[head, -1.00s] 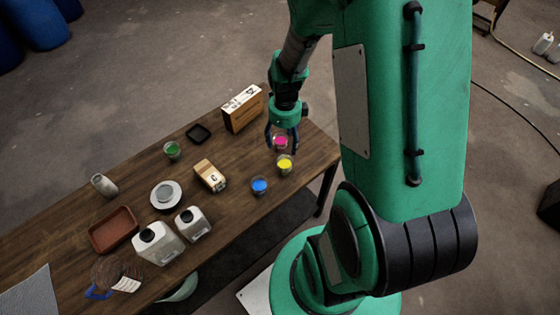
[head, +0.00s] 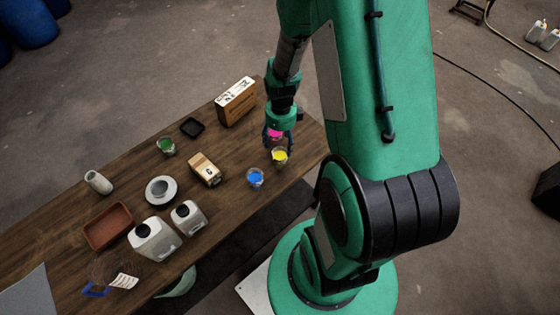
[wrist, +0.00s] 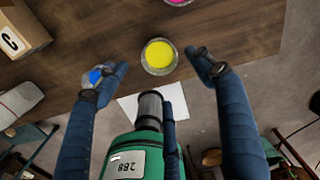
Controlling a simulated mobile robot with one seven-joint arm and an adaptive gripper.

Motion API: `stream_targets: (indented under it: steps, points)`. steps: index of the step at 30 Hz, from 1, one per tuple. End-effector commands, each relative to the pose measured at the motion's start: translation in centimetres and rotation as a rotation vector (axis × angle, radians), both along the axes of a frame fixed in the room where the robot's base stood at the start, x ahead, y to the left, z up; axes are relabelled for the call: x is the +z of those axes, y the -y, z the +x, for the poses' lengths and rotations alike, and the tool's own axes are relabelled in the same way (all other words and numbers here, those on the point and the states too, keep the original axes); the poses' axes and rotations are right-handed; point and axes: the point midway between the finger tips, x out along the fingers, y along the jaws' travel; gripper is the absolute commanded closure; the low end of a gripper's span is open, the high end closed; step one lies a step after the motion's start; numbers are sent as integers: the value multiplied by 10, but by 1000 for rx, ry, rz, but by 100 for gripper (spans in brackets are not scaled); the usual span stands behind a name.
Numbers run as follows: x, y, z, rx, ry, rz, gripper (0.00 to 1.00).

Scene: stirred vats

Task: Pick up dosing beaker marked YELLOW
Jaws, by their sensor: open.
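The dosing beaker with yellow contents (head: 280,157) stands upright near the right end of the wooden table. In the wrist view the yellow beaker (wrist: 159,57) sits between and just beyond the two blue fingertips. My gripper (head: 279,141) is open and empty above the table, close to the yellow beaker. In the wrist view my gripper (wrist: 155,75) has its fingers spread wide, with neither visibly touching that beaker. Any written mark on the beaker is too small to read.
A blue beaker (head: 256,177) stands left of the yellow one, partly behind a finger in the wrist view. A pink beaker (head: 274,134) stands just behind. A box marked C (head: 205,169), a green beaker (head: 166,146) and white jugs (head: 154,240) stand farther left.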

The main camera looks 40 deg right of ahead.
Motion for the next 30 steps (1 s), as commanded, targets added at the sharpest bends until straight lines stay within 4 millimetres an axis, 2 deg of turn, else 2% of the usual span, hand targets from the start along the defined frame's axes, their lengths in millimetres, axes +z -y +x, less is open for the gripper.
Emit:
stream_targets:
  steps: [3,7,23,30]
  points:
    - [-20,0,0,0,-2,1,32]
    - [-33,0,0,0,-1,0,32]
    - [-41,0,1,0,0,0,32]
    - [-63,0,4,0,0,1,32]
